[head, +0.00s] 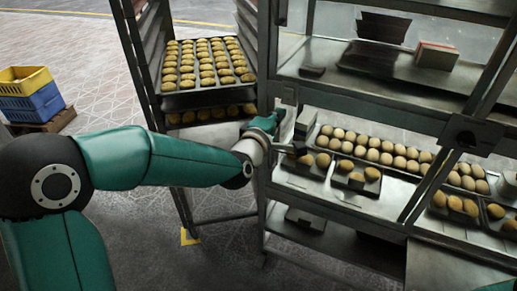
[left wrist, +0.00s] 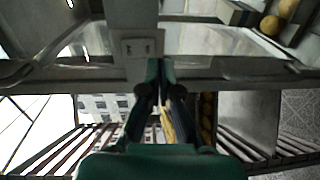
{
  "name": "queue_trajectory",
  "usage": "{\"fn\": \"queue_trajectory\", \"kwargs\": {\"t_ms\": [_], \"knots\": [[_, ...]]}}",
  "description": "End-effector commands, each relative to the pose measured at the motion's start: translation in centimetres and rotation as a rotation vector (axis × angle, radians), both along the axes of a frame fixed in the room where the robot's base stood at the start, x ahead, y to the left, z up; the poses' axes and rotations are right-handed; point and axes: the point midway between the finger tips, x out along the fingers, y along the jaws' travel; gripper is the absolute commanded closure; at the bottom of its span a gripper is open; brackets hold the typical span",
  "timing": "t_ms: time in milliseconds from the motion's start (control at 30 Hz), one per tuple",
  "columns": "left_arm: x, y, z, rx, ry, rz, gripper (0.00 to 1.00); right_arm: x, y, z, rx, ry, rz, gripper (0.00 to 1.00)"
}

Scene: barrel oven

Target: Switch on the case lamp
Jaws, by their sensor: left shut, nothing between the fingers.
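The display case (head: 330,185) is a metal frame with glass and shelves. My left gripper (head: 298,148) is at its left end post. In the left wrist view the gripper (left wrist: 160,66) is shut and empty, its fingers pointing at the case frame. A small pale plate with two dark marks, which looks like a switch (left wrist: 141,47), sits on the frame just beyond the fingertips. I cannot tell whether the fingers touch it. In the head view a pale grey box (head: 305,121) stands beside the gripper. No lit lamp is clearly seen. My right gripper is out of view.
Trays of buns (head: 375,148) fill the case shelf close to the gripper. A tall rack with bun trays (head: 205,62) stands left of the case. Yellow (head: 25,78) and blue (head: 32,103) crates stand far left. The floor between is clear.

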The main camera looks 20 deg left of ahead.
Motion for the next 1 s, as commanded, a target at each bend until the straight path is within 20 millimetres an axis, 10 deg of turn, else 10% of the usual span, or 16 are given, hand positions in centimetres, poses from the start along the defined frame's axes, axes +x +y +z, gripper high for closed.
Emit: {"fn": "queue_trajectory", "kwargs": {"t_ms": [400, 1000], "knots": [[-8.4, 0.5, -1.1, 0.001, -0.001, -0.001, 1.0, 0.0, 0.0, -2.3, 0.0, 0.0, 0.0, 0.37], [-9.7, 0.8, -1.2, 0.0, 0.001, 0.003, 1.0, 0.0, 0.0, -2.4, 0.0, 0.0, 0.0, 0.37]]}}
